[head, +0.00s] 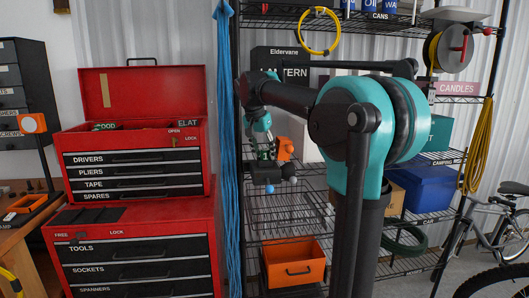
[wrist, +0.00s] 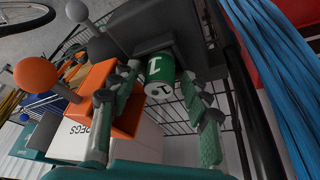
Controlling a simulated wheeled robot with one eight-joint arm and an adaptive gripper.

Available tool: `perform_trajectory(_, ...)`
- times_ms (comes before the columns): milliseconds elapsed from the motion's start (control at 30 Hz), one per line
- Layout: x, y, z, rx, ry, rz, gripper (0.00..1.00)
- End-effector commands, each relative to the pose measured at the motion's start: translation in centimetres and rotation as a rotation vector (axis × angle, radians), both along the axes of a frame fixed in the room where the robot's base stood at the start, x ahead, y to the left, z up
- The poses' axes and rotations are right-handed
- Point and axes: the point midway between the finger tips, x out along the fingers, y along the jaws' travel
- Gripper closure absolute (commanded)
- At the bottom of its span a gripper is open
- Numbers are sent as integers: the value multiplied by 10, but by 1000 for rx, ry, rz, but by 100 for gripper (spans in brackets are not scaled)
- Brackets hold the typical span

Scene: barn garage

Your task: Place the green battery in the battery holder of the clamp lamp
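The green battery (wrist: 160,75) has a white end that faces the wrist camera. It lies between the fingertips of my gripper (wrist: 160,80), with its far end against or inside a dark grey block (wrist: 143,42); I cannot tell how deep it sits. The fingers are spread, with a narrow gap seeming to show beside the battery. An orange part (wrist: 105,100), seemingly of the clamp lamp, is beside the left finger. In the head view my gripper (head: 265,145) is at the shelf, next to the orange part (head: 285,148). The battery cannot be made out there.
A white box marked PEGS (wrist: 75,132) stands close to the gripper. An orange ball (wrist: 36,75) and a grey ball (wrist: 76,11) stick out nearby. Blue ropes (head: 224,150) hang left of the wire shelf. An orange bin (head: 293,265) sits below. A red tool chest (head: 138,245) stands left.

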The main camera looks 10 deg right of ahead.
Motion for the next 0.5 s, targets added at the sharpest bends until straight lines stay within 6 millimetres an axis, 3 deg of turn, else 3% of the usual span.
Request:
perform_trajectory(267, -1, 0, 5, 0, 0, 0, 52)
perform_trajectory(500, -13, 10, 41, 0, 0, 1, 52)
